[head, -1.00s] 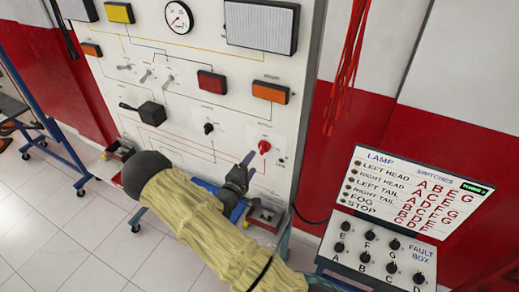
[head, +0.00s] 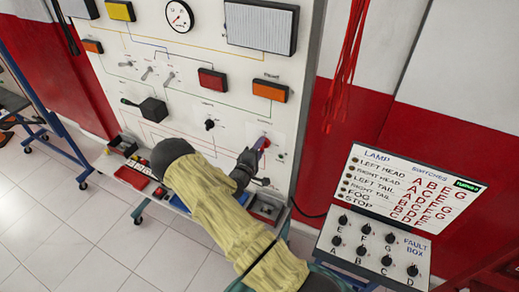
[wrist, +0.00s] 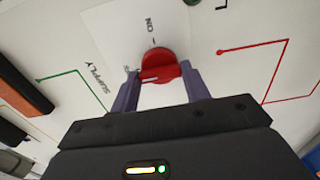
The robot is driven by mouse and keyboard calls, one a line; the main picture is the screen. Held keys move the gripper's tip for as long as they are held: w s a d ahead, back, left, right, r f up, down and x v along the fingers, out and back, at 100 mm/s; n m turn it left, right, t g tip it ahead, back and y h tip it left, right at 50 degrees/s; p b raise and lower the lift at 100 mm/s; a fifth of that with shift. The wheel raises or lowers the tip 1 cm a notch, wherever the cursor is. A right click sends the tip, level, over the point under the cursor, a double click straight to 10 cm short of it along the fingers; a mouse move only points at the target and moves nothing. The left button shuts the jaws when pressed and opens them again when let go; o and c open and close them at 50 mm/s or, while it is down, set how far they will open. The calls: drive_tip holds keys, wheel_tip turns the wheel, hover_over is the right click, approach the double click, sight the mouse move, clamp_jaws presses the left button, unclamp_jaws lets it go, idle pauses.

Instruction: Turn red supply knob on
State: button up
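The red supply knob (head: 265,141) is on the lower right of the white panel, partly covered by my gripper (head: 257,152). In the wrist view the knob (wrist: 160,63) lies between the two purple fingertips of my gripper (wrist: 159,72). The fingers are apart, one on each side of the knob. The right fingertip looks very close to it, and I cannot tell whether either finger touches. A pale mark shows on the knob's lower left. The "ON" label (wrist: 150,24) is above it in this view, and "SUPPLY" (wrist: 98,79) is to its left.
A small black knob (head: 210,124) and an orange lamp (head: 269,90) are near on the panel. Trays of parts (head: 267,210) sit below. A fault box (head: 375,248) stands at right, and red cables (head: 348,65) hang on the wall.

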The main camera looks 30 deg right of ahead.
drive_tip(key=shift+f+m+b, duration=0.15)
drive_tip(key=shift+m+b, duration=0.15)
drive_tip(key=shift+b, duration=0.25)
drive_tip(key=m+b, duration=0.2)
drive_tip(key=b, duration=0.1)
drive_tip(key=shift+f, duration=0.2)
drive_tip(key=m+b, duration=0.6)
drive_tip(key=b, duration=0.2)
drive_tip(key=shift+f+b, duration=0.1)
drive_tip(key=shift+b, duration=0.2)
drive_tip(key=m+b, duration=0.5)
drive_tip(key=b, duration=0.2)
drive_tip(key=shift+m, duration=0.4)
drive_tip(key=m+b, duration=0.1)
drive_tip(key=b, duration=0.1)
drive_tip(key=m+b, duration=0.2)
drive_tip(key=shift+r+m, duration=0.2)
drive_tip(key=shift+m, duration=0.1)
drive_tip(key=o, duration=1)
drive_tip(key=shift+r, duration=0.15)
